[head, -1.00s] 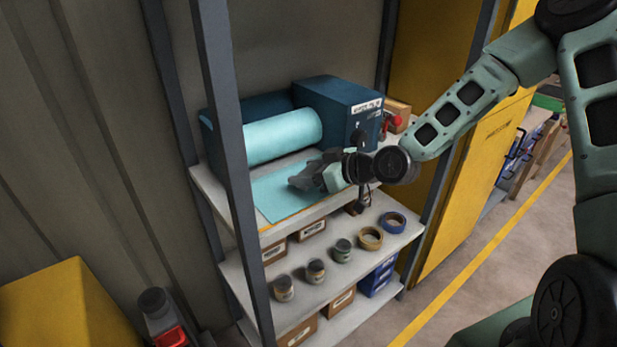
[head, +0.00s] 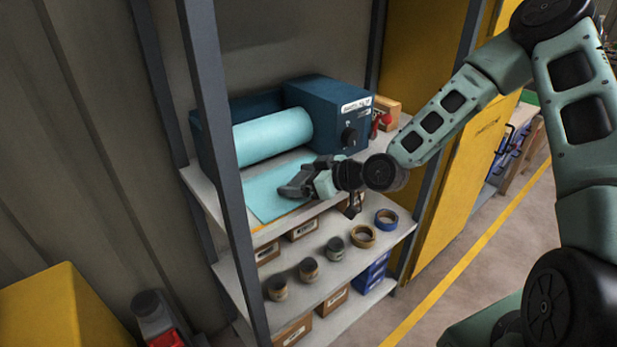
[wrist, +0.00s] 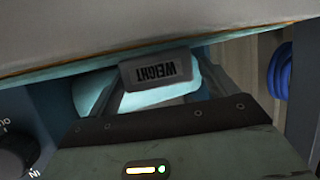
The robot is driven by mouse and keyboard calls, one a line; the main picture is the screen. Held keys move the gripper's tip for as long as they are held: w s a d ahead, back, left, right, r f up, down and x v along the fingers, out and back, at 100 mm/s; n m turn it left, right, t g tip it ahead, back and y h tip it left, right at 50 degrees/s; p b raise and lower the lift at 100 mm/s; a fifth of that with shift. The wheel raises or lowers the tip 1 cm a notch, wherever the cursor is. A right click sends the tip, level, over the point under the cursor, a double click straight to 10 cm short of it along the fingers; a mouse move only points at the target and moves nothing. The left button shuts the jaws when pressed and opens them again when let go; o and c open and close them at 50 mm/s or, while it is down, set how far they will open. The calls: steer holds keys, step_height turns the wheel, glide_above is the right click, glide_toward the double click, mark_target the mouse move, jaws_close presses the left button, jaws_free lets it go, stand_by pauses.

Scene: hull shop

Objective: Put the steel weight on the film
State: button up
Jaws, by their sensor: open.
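The steel weight (wrist: 158,72) is a grey block with a dark label reading WEIGHT, upside down in the wrist view. It sits between the two spread fingers of my gripper (wrist: 160,88). The film (head: 260,198) is a teal sheet lying on the upper shelf in front of its light teal roll. In the wrist view the weight appears to be against the film's thin teal edge line; I cannot tell if it bears on it. In the head view my gripper (head: 296,188) is low over the film's right part, open, and I cannot tell the weight from the fingers.
The film roll (head: 272,136) lies beside a blue machine housing (head: 325,108) with a black knob (head: 349,137). A grey rack post (head: 222,150) stands at the left front. Tins and tape rolls (head: 362,237) fill the shelf below. A yellow cabinet (head: 440,190) is at right.

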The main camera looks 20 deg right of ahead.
steer(key=b+v, duration=0.1)
steer(key=v, duration=1)
steer(key=s+a+f+n+g+h, duration=0.1)
steer(key=s+a+f+g+h, duration=0.4)
steer(key=s, duration=0.3)
steer(key=s+a+r+g+h, duration=0.1)
steer(key=s+a+r+g, duration=0.1)
steer(key=s, duration=0.7)
steer(key=s+a+r+m+g+h, duration=0.1)
steer(key=s+a+r+g+h, duration=0.1)
steer(key=s+a+r, duration=0.3)
steer(key=s+r+g, duration=0.1)
steer(key=s+r, duration=0.1)
steer(key=s, duration=0.1)
steer(key=shift+s+a, duration=0.2)
steer(key=shift+s, duration=0.2)
